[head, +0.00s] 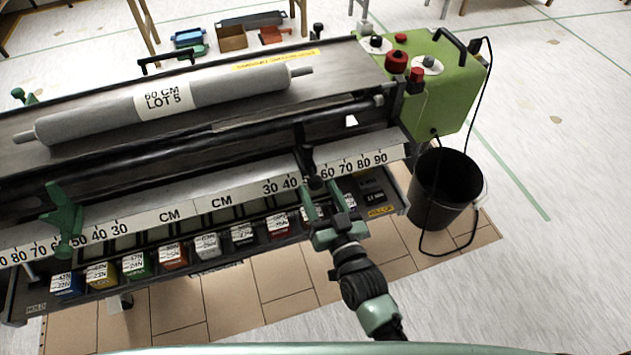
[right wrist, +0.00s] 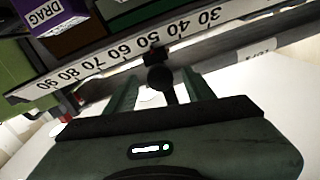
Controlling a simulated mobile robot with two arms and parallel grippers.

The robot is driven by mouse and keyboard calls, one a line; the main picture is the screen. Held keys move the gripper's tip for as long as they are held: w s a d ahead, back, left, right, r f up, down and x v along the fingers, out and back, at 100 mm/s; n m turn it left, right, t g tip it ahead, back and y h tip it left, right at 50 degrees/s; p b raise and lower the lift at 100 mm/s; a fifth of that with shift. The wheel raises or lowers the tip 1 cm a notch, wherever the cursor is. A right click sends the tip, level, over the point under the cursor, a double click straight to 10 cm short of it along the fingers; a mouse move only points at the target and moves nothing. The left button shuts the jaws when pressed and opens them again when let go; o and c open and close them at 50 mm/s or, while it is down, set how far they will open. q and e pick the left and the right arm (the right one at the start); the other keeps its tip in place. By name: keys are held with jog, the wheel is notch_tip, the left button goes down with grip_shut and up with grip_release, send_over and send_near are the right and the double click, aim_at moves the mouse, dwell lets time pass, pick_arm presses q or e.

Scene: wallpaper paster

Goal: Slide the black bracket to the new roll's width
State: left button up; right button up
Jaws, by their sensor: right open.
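The black bracket (head: 303,152) stands on the right half of the ruler rail, close to the 50 mark, with a dark round knob at its front. My right gripper (head: 318,197) is at that knob. In the right wrist view the open fingers (right wrist: 160,92) have the knob (right wrist: 159,78) between them, with gaps on both sides; contact cannot be seen. The new roll (head: 205,98), grey with a label reading "60 CM LOT 5", lies on top of the machine. My left gripper is not in view.
A green bracket (head: 66,222) stands on the left half of the ruler (head: 195,211). Several coloured weight blocks (head: 173,256) sit in a tray under the rail. A green control box (head: 447,75) and a black bucket (head: 444,190) stand at the right.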

aim_at(307, 156)
jog(key=shift+x, duration=1.5)
grip_shut()
